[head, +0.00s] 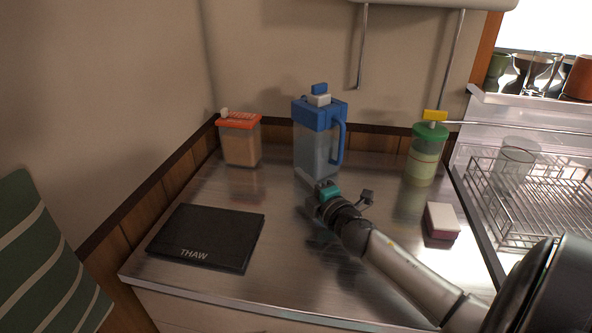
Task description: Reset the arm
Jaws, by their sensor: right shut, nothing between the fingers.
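My right arm comes in from the lower right and reaches over the metal counter (300,275). My right gripper (327,190) is at its far end, near the middle of the counter and just in front of the blue-lidded pitcher (316,145). It is shut and holds nothing. The wrist hides part of the gripper, and I cannot tell whether it touches the pitcher. My left gripper is not in view.
A black THAW board (210,235) lies at left. An orange-lidded container (241,145) stands behind it. A green-lidded jar (425,160) and a sponge (441,222) are at right. A wire dish rack (545,205) holds a glass (514,165). The front middle counter is clear.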

